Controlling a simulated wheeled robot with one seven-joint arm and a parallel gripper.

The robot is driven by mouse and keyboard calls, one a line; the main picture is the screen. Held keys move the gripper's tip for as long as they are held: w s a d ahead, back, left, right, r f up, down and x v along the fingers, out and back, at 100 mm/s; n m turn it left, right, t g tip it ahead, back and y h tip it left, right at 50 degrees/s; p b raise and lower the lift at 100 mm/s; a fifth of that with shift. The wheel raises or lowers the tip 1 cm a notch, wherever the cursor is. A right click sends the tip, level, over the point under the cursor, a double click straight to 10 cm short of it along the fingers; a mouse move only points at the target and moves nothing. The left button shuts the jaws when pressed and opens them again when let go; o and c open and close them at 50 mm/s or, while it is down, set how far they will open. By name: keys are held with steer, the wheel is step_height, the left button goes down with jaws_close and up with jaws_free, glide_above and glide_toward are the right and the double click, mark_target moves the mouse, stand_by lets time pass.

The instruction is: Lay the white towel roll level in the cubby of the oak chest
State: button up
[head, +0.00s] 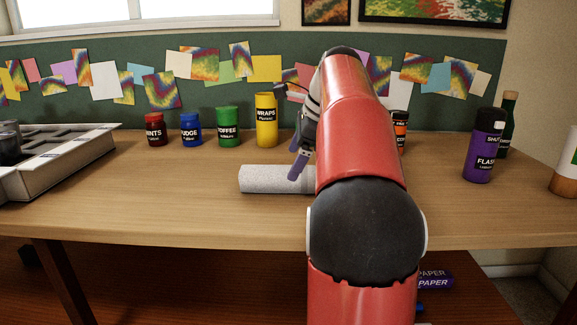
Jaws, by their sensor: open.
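A white towel roll (262,179) lies on its side on the wooden table near its middle. Its right end is hidden behind my gripper and arm. My gripper (298,160) points down just above or beside the roll's right part; whether it touches the roll cannot be told from this view. My gripper is open, and one dark purple-grey finger shows clearly. The oak chest and its cubby are not recognisable in this view.
Red, blue, green and yellow (266,120) canisters stand behind the roll. A grey tray (75,165) is at the left. A purple bottle (483,150) and a dark green bottle (508,120) stand at the right. The table's front left is clear.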

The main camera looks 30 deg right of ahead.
steer(key=p+v, duration=0.1)
steer(key=v, duration=0.5)
steer(key=shift+r, duration=0.2)
steer(key=shift+s, duration=0.15)
